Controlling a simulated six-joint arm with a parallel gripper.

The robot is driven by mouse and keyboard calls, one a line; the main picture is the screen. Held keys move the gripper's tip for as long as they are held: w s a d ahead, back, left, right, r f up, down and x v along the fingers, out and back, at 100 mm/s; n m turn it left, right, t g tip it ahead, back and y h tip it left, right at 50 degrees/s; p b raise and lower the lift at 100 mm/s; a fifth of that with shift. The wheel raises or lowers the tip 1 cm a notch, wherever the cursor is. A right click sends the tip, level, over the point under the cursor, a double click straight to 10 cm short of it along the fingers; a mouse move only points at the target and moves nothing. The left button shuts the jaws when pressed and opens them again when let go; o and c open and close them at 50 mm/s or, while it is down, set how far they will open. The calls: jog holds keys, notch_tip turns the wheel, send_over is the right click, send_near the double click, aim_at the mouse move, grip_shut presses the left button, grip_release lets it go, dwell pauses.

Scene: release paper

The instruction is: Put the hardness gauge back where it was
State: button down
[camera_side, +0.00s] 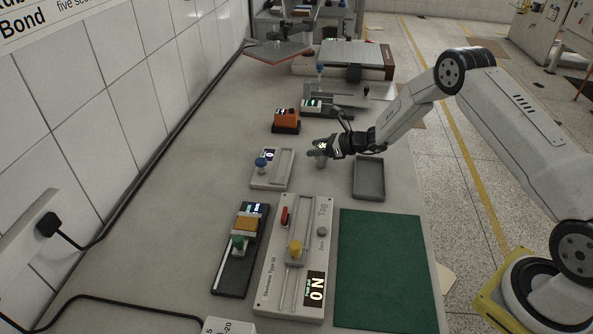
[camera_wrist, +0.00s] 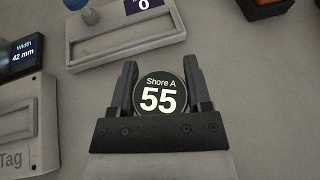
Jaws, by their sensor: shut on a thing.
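The hardness gauge (camera_wrist: 160,98) has a round black face reading "Shore A 55" in the wrist view. My gripper (camera_wrist: 160,76) is shut on it, with one finger on each side. In the side view my gripper (camera_side: 329,147) holds the gauge (camera_side: 320,159) over the grey bench, between the blue-knobbed device (camera_side: 285,168) and the shallow grey tray (camera_side: 370,196). The tray looks empty. Whether the gauge's lower end touches the bench cannot be told.
An orange device (camera_side: 286,116) stands behind and left of the gripper. A long grey "Tag" device (camera_side: 268,285), a black width gauge (camera_side: 229,273) and a green mat (camera_side: 388,270) lie at the front. Bare bench surrounds the gauge.

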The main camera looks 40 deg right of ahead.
jog(key=shift+f, duration=0.1)
grip_release()
dwell(0.3)
jog(key=shift+s+d+r, duration=0.35)
jog(key=shift+s, duration=0.05)
jog(key=v, duration=1.1)
jog(key=shift+a, duration=0.1)
